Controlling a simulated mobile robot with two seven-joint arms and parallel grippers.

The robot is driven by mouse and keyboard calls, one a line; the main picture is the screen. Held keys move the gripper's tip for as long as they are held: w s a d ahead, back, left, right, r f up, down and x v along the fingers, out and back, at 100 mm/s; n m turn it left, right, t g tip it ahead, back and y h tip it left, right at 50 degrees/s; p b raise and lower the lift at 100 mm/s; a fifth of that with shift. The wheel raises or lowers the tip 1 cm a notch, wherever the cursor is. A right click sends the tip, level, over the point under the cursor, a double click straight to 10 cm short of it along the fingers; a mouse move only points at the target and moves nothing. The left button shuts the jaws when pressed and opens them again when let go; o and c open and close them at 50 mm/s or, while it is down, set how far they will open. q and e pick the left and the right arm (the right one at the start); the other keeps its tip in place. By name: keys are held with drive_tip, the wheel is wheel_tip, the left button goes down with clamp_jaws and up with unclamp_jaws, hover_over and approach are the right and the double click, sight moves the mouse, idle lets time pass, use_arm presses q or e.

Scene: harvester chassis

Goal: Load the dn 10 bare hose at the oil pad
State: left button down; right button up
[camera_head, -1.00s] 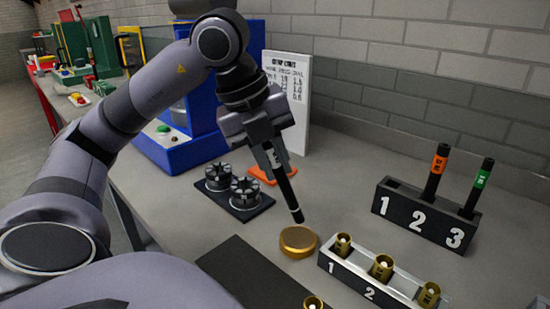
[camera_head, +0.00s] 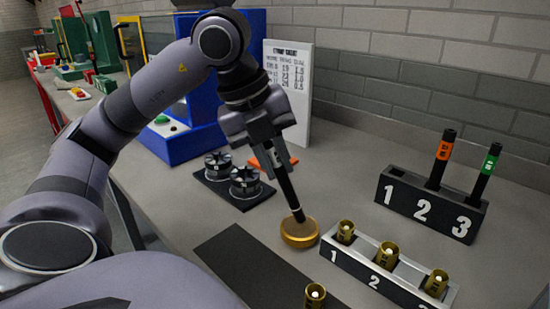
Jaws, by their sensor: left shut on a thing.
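My left gripper (camera_head: 268,135) is shut on a black hose (camera_head: 289,192), which tilts downward. The hose's lower end, with a pale band, is at the round golden oil pad (camera_head: 299,233); it appears to touch or dip into the pad. The hose's upper part is hidden by the gripper, so its label cannot be read. Two other black hoses, one with an orange band (camera_head: 444,150) and one with a green band (camera_head: 489,163), stand in slots 2 and 3 of the black numbered rack (camera_head: 392,192). Slot 1 looks empty. My right gripper does not show.
A numbered tray (camera_head: 353,267) holds brass fittings beside the pad, and one loose fitting (camera_head: 315,296) stands in front. Two black dies (camera_head: 218,166) sit on a dark plate behind. A blue machine (camera_head: 190,140) and a white chart (camera_head: 290,75) stand at the back.

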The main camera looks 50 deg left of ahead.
use_arm(q)
drive_tip(key=shift+f+b, duration=0.5)
drive_tip(key=shift+f, duration=0.1)
idle(0.5)
drive_tip(key=shift+f, duration=0.1)
idle(1.0)
wheel_tip(320, 180, up, 2)
drive_tip(key=shift+r+p, duration=0.1)
drive_tip(key=shift+p, duration=1.05)
wheel_tip(320, 180, up, 3)
drive_tip(key=p, duration=0.2)
drive_tip(key=shift+p, duration=0.4)
drive_tip(key=shift+r+p, duration=1.05)
drive_tip(key=shift+p, duration=0.1)
drive_tip(key=shift+f, duration=0.1)
